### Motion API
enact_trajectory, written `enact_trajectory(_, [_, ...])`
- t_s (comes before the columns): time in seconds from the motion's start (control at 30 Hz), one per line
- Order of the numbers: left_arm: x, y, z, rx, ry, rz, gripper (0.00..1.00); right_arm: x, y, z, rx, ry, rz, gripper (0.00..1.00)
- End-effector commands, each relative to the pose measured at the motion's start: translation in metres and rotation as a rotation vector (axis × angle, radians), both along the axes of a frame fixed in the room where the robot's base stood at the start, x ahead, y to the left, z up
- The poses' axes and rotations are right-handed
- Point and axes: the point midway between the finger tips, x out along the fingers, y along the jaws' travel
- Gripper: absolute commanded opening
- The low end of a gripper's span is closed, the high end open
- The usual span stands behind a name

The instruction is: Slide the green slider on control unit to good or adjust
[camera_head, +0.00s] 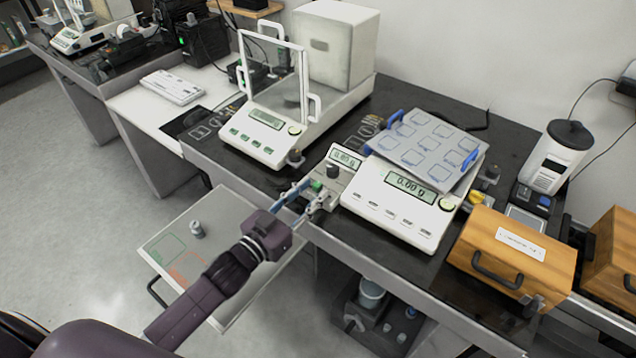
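The control unit (325,200) sits at the front edge of the black table, with a small display (346,159) and a dark knob. The green slider (317,185) shows on its top, near my fingertips. My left gripper (308,195) reaches in from the lower left, with its two fingers apart at the unit's left front side. One finger is beside the slider; whether it touches the slider is too small to tell. The slider's markings cannot be read. My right gripper is not in view.
A scale (388,214) reading 0.00 g stands right of the unit, with a blue-handled tray (440,128) on it. A glass-doored balance (262,150) is behind left. A pull-out board (225,205) below holds a small metal weight (196,229). A wooden box (510,255) stands at right.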

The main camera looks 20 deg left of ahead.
Motion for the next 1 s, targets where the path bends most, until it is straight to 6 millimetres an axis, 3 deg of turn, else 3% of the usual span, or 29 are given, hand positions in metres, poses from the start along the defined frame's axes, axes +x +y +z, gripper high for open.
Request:
enact_trajectory(0.2, [0.023,-0.008,0.000,0.001,0.001,0.001,0.30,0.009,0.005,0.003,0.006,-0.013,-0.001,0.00])
enact_trajectory(0.57, [0.027,-0.010,0.000,0.002,0.002,0.001,0.30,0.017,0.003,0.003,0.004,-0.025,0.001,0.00])
enact_trajectory(0.83, [0.027,-0.010,0.000,0.001,0.001,0.001,0.01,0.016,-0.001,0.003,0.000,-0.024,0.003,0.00])
enact_trajectory(1.0, [0.027,-0.010,0.000,0.001,0.001,0.001,0.00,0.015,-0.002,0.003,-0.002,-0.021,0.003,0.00])
